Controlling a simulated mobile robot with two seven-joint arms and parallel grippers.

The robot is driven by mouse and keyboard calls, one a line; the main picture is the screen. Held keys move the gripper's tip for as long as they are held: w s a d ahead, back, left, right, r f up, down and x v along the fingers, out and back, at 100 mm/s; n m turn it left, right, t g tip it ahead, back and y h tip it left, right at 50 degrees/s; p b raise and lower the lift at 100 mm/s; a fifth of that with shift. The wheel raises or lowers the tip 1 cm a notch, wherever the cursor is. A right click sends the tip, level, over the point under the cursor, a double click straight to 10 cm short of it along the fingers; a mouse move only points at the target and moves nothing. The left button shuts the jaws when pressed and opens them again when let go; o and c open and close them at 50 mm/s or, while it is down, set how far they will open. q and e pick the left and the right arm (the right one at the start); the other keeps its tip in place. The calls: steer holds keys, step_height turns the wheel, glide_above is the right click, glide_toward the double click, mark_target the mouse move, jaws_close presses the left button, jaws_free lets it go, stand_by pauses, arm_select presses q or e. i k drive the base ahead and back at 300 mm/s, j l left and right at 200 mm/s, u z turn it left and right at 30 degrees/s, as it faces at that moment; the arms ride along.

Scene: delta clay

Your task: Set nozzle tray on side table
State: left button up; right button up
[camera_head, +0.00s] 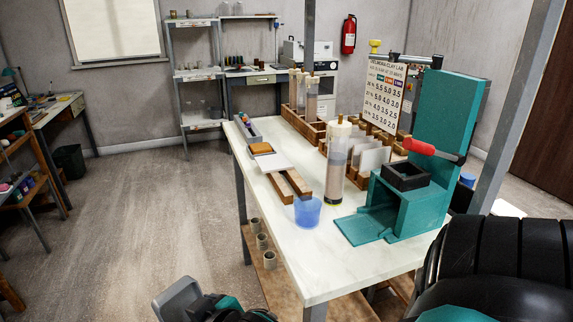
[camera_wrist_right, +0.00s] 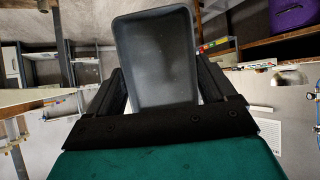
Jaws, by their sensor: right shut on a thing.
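A grey, shallow, open nozzle tray (camera_wrist_right: 157,60) is held between the dark fingers of my right gripper (camera_wrist_right: 165,98) in the right wrist view; its inside looks empty. In the head view a grey tray-like piece (camera_head: 177,298) shows tilted at the bottom edge, with what looks like my right gripper (camera_head: 205,304) beside it, above the floor and left of the white-topped table (camera_head: 315,260). A small table (camera_head: 58,106) stands at the far left; I cannot tell whether it is the side table. My left gripper is not in view.
The white-topped table carries a teal press (camera_head: 405,205), a clear cylinder (camera_head: 336,165), a blue cup (camera_head: 307,211) and wooden racks. A wooden shelf (camera_head: 30,165) stands at the left edge. Open floor (camera_head: 130,220) lies between the shelf and the table.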

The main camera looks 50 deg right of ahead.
mark_target(310, 163)
steer(key=i, duration=2.35)
steer(key=i+z, duration=0.25)
steer(key=z, duration=0.15)
steer(key=i+j+z, duration=0.15)
steer(key=i+z, duration=0.25)
steer(key=k+z, duration=0.1)
steer(key=z, duration=1.15)
